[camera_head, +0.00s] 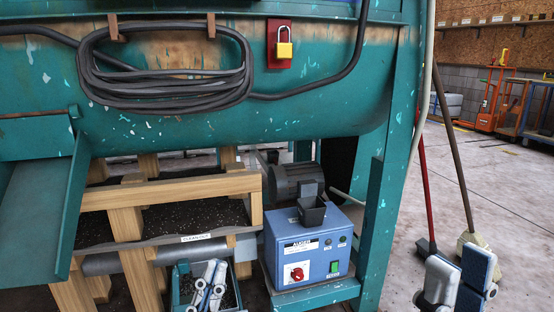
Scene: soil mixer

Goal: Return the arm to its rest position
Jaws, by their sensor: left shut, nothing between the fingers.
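My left gripper (211,272) is at the bottom centre, shut and empty. It is over or in a small teal bin (176,288) holding dark soil; I cannot tell whether it touches the bin. My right gripper (459,268) is at the lower right, above the floor. Its two blue-padded fingers are seen side by side, and the gap between them is unclear. Nothing shows in it. Both arms are mostly out of view below the picture.
The teal mixer drum (300,118) with a coiled hose (165,103) and padlock (284,50) hangs above. A blue control box (307,250) stands between the grippers. Wooden framing (160,192) is at left.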

